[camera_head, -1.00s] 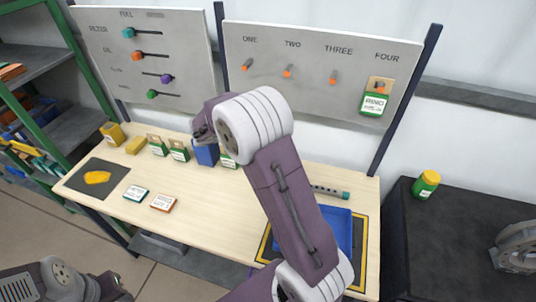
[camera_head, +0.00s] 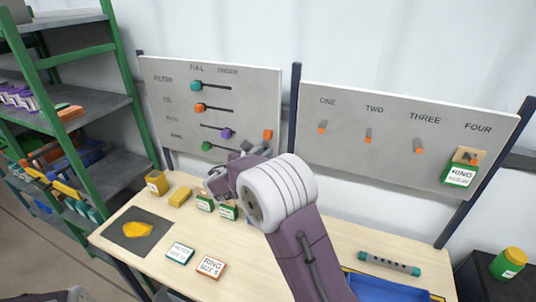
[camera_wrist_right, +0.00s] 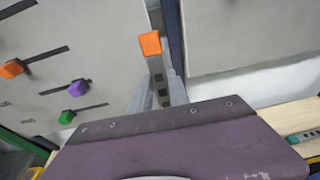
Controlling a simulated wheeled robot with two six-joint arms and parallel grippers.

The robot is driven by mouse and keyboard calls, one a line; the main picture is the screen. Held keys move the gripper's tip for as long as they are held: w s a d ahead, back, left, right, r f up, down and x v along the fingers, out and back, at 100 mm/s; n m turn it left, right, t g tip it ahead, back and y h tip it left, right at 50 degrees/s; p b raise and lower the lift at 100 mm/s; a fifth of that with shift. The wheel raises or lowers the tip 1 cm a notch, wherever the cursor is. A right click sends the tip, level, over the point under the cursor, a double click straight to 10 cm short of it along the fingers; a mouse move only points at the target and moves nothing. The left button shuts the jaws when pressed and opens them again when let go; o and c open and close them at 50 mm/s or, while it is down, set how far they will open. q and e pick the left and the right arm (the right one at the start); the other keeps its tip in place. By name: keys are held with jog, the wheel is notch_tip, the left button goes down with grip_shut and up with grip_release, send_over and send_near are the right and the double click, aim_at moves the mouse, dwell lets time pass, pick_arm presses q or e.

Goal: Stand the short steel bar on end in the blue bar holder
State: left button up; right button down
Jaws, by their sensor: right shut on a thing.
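My right gripper (camera_wrist_right: 160,88) is shut on a grey steel bar with an orange end (camera_wrist_right: 150,43). In the right wrist view the bar sticks out beyond the fingers and tilts slightly left. In the head view the orange end (camera_head: 268,134) shows above the right gripper (camera_head: 252,150), in front of the left board. The bar's lower part is largely hidden by my wrist. The blue bar holder is hidden behind my right arm in the head view. My left gripper is out of view.
A teal-ended bar (camera_head: 390,263) lies by a blue tray (camera_head: 378,288). Boards with sliders (camera_head: 205,108) and pegs (camera_head: 368,137) stand behind. A shelf rack (camera_head: 60,110) stands left.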

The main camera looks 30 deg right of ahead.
jog(key=shift+w+a+f+t+h, duration=0.2)
jog(key=shift+a+t+h, duration=0.15)
jog(key=shift+a+t, duration=0.15)
jog(key=shift+w+a+f+t+h, duration=0.1)
jog(key=shift+a+f+t+h, duration=0.1)
jog(key=shift+a+t+h, duration=0.25)
jog(key=shift+f+b, duration=0.2)
jog(key=shift+b, duration=0.2)
notch_tip(320, 180, down, 15)
jog(key=b, duration=1.2)
jog(key=shift+r, duration=0.15)
